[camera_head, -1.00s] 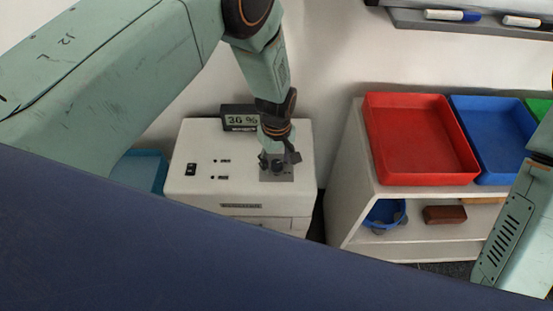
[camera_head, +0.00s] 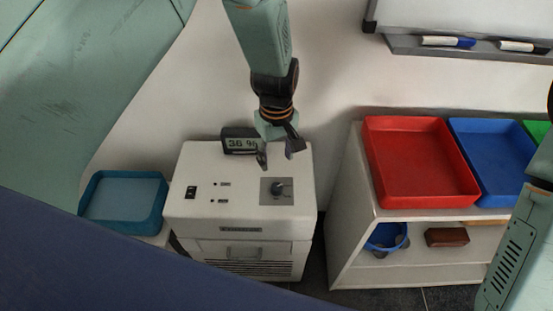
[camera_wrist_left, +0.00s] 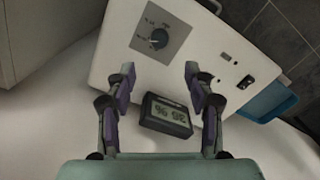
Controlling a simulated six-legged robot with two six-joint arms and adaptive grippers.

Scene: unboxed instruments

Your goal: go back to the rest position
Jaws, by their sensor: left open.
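My left gripper (camera_head: 280,158) is open and empty above the back of a white instrument box (camera_head: 230,208). The box has a black dial (camera_head: 278,188) on a grey square plate, and the gripper is apart from it. A small display (camera_head: 238,141) reading 36 % stands at the back of the box, just left of the gripper. In the left wrist view the open fingers (camera_wrist_left: 160,85) show with the dial (camera_wrist_left: 159,38) beyond them and the display (camera_wrist_left: 166,115) between them. Part of my right arm shows at the right edge; its gripper is out of view.
A teal tray (camera_head: 98,212) lies left of the box. A white shelf (camera_head: 345,215) on the right bears a red tray (camera_head: 472,192) and a blue tray (camera_head: 505,180). A blue bowl (camera_head: 400,231) and a brown block (camera_head: 447,237) sit on its lower level. A whiteboard ledge (camera_head: 400,45) holds markers.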

